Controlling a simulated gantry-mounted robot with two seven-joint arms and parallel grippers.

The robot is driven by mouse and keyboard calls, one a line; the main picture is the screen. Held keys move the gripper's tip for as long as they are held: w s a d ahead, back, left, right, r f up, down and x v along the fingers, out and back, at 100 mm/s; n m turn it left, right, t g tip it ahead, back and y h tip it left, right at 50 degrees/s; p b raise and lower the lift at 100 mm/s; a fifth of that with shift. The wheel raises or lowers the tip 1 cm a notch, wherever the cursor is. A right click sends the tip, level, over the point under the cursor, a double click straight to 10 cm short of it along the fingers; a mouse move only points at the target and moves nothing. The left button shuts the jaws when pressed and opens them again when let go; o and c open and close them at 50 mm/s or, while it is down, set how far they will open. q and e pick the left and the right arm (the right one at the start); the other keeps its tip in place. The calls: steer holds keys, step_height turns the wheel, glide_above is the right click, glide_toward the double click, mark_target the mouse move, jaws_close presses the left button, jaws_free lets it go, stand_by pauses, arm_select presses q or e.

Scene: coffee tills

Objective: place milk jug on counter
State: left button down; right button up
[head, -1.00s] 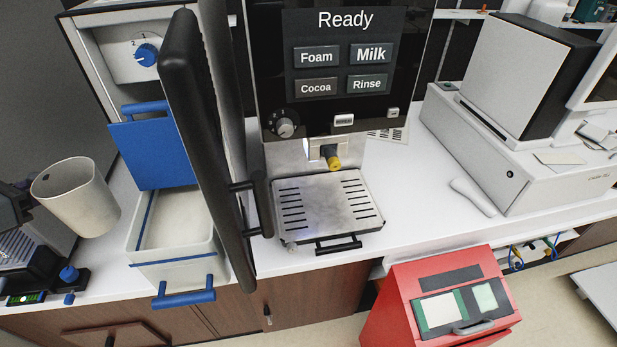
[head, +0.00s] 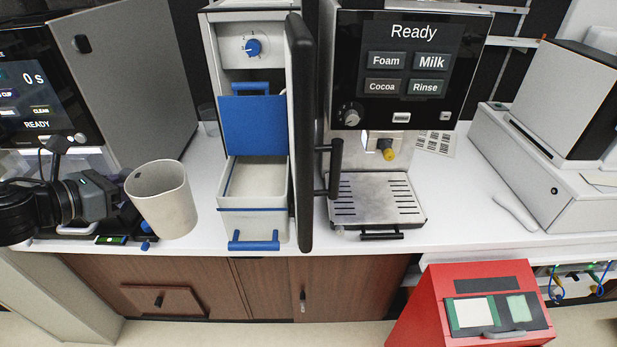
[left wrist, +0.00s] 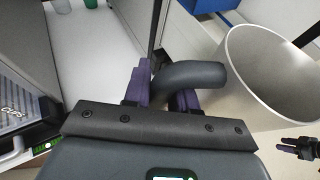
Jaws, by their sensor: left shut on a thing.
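The milk jug (head: 163,202) is a pale grey, open-topped cup with a dark handle. It is tilted slightly, near the counter's front edge. I cannot tell whether its base touches the white counter (head: 290,242). My left gripper (head: 122,196) comes in from the left and is shut on the jug's handle (left wrist: 190,76). In the left wrist view the purple fingers are on both sides of that handle, and the jug (left wrist: 268,85) looks empty inside. My right gripper (left wrist: 292,147) shows small at the right edge of that view; its jaw opening is unclear.
A machine with a display (head: 40,95) stands behind my left arm. Right of the jug is a white bin (head: 252,195) below a blue flap (head: 252,125), beside an open black door (head: 299,140). The coffee machine's drip tray (head: 375,198) stands further right. Bare counter shows between jug and bin.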

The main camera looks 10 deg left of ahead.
arm_select(q)
steer(key=s+d+m+h, duration=0.1)
steer(key=s+d, duration=0.2)
steer(key=d, duration=1.3)
steer(key=s+d+r+m+g, duration=0.1)
steer(key=s+d, duration=0.2)
steer(key=d, duration=1.4)
steer(key=s+d+r+h, duration=0.1)
steer(key=s+d, duration=0.2)
steer(key=d, duration=1.3)
steer(key=shift+d+r+m+g+h, duration=0.2)
steer(key=shift+d+m+g+h, duration=0.1)
steer(key=shift+d+m+g, duration=0.1)
